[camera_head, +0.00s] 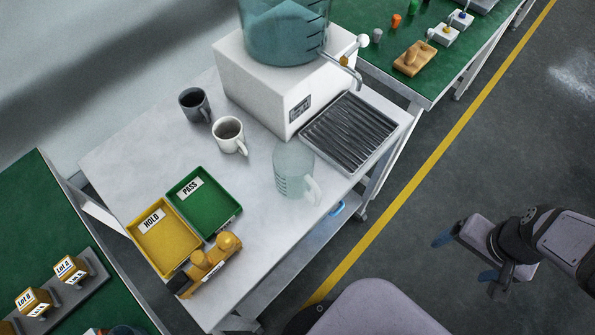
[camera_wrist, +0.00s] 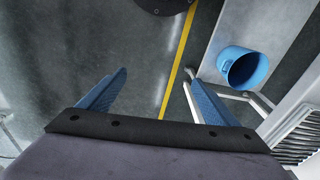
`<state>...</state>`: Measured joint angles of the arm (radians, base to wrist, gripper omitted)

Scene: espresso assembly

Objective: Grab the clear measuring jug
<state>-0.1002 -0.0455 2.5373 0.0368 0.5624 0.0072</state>
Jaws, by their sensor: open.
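The clear measuring jug (camera_head: 293,168) stands upright on the white table, left of the drip tray, with its pale handle toward the lower right. My gripper (camera_head: 461,258) is open and empty. It hangs over the floor to the right of the table, well apart from the jug. In the wrist view its two blue fingers (camera_wrist: 157,95) are spread with only floor between them. The jug does not show in the wrist view.
A water dispenser (camera_head: 270,80) and a ridged drip tray (camera_head: 348,132) stand behind the jug. A white mug (camera_head: 229,137), a grey mug (camera_head: 194,104), a green PASS tray (camera_head: 203,201) and a yellow HOLD tray (camera_head: 165,245) are left. A blue bucket (camera_wrist: 243,66) sits low by the table.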

